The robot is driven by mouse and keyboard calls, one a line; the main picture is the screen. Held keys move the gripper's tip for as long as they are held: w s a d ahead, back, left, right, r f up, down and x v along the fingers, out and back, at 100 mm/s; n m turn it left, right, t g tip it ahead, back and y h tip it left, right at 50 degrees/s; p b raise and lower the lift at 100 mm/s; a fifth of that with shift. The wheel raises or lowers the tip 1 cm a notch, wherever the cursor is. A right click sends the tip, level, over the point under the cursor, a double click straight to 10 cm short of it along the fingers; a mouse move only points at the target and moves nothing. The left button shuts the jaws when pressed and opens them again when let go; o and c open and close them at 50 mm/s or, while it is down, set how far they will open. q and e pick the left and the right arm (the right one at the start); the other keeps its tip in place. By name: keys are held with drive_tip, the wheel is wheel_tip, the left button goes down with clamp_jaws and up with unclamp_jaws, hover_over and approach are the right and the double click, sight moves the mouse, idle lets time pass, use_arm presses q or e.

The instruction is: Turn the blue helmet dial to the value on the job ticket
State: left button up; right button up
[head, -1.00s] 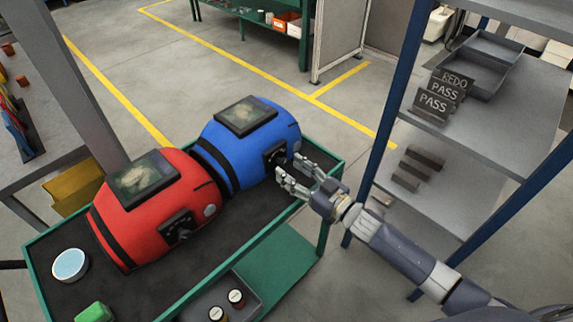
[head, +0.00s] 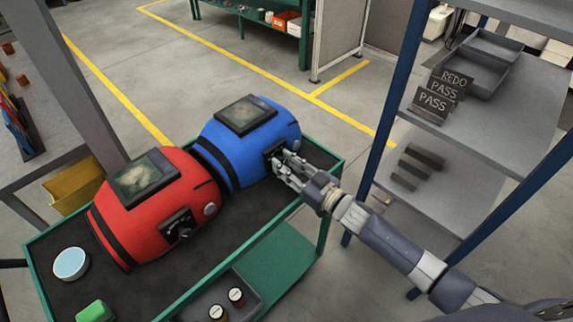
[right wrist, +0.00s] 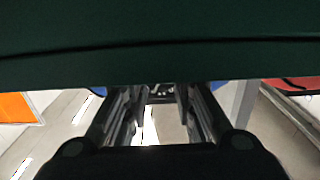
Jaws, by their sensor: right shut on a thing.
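The blue helmet (head: 236,164) lies on the green cart (head: 318,180), its dark visor facing up. Its dial is on a black box (head: 273,151) on the right side of the shell, mostly covered by my fingers. My right gripper (head: 280,166) is at that box and shut on the dial. The right wrist view shows its fingers (right wrist: 160,100) below a dark surface, with only slivers of blue beside them. The dial's setting cannot be read. I cannot make out a job ticket. My left gripper is not in view.
A red helmet (head: 155,210) with its own dial (head: 178,226) sits beside the blue one. The cart also holds a round white-blue disc (head: 70,264) and a green block (head: 94,311). A shelf rack (head: 510,115) with PASS and REDO signs (head: 442,92) stands at right.

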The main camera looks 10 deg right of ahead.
drive_tip(key=shift+n, duration=2.8)
drive_tip(key=o, duration=1.1)
drive_tip(key=v, duration=1.2)
drive_tip(key=shift+f, duration=0.15)
